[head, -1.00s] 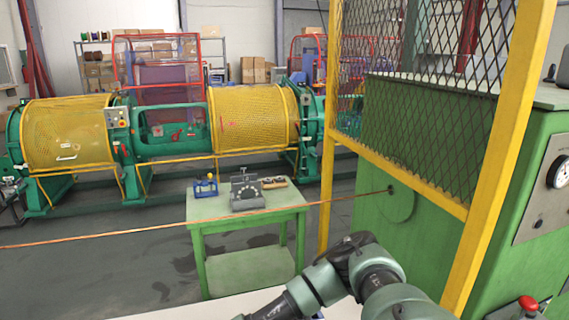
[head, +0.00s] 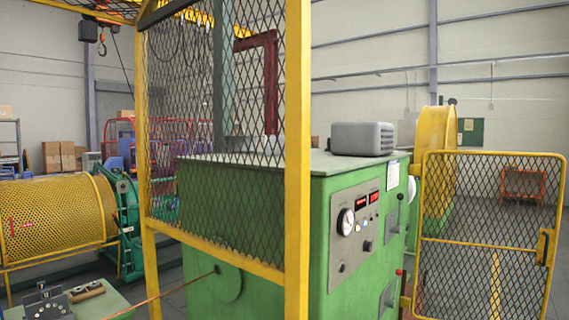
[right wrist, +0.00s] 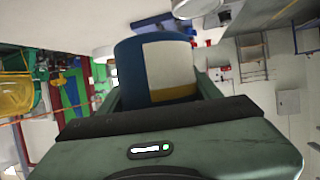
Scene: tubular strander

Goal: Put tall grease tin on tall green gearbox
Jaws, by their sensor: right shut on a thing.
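The tall green gearbox (head: 320,240) stands in the middle of the head view, partly behind a yellow-framed mesh guard. Its flat top carries a grey ribbed box (head: 362,139), and its front has a panel with a gauge and red displays. In the right wrist view the tall grease tin (right wrist: 150,72) is blue with a white label and a yellow band. My right gripper (right wrist: 160,92) is shut on the tin, with a finger on each side. Neither gripper shows in the head view now, and my left gripper is not seen.
The yellow mesh guard (head: 298,160) stands before the gearbox's left part. A yellow mesh gate (head: 490,235) stands at the right. A copper-coloured wire (head: 160,295) runs to the gearbox from the lower left. A small green table (head: 105,303) with fixtures is at the lower left.

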